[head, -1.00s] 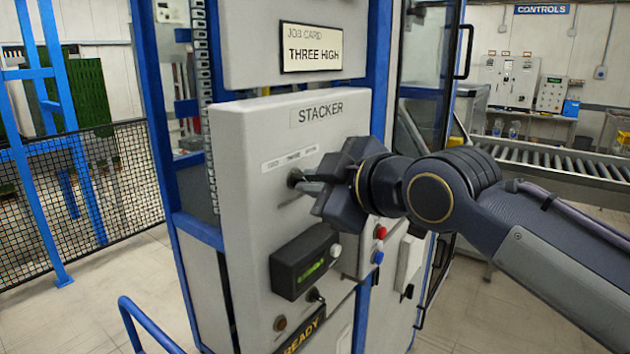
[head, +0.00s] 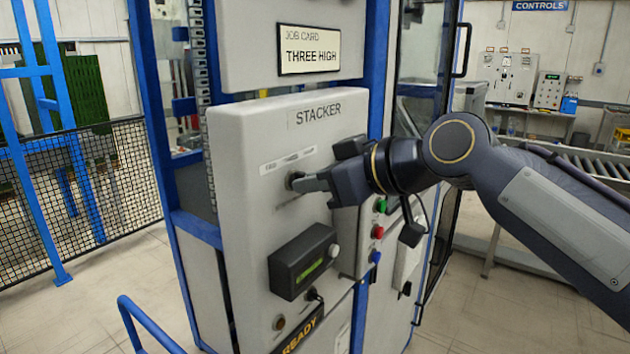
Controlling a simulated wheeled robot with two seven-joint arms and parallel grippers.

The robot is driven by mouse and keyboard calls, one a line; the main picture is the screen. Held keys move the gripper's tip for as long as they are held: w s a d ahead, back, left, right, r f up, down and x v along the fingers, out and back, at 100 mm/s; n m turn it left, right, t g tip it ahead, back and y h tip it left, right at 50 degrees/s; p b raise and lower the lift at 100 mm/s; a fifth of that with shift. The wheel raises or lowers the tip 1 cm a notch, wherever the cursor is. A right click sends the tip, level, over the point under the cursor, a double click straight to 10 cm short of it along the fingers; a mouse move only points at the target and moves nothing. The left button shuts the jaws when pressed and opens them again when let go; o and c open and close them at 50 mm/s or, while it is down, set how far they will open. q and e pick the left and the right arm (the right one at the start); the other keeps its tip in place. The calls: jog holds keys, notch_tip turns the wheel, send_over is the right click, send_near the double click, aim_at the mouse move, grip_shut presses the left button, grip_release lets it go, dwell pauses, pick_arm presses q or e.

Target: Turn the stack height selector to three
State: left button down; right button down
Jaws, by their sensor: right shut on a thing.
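The stack height selector (head: 293,180) is a small dark knob on the grey STACKER panel (head: 240,150), below a strip of small labels (head: 288,160). My right gripper (head: 303,183) reaches in from the right, its fingers shut on the selector. The fingers hide most of the knob, so I cannot tell which setting it points to. A job card (head: 310,50) above the panel reads THREE HIGH. My left gripper is not in view.
Below the selector are a black display box (head: 303,262) with green digits and a READY sign (head: 300,332). Green, red (head: 377,232) and blue buttons sit right of the panel. A blue rail (head: 145,325) stands at the front left. A mesh fence (head: 80,195) is at left.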

jog(key=shift+f, duration=0.1)
dwell(0.4)
jog(key=c, duration=1.5)
grip_release()
jog(key=shift+w+a, duration=0.1)
jog(key=shift+w, duration=0.05)
jog(key=b+v, duration=0.1)
jog(key=v, duration=0.6)
jog(key=shift+d+b, duration=0.3)
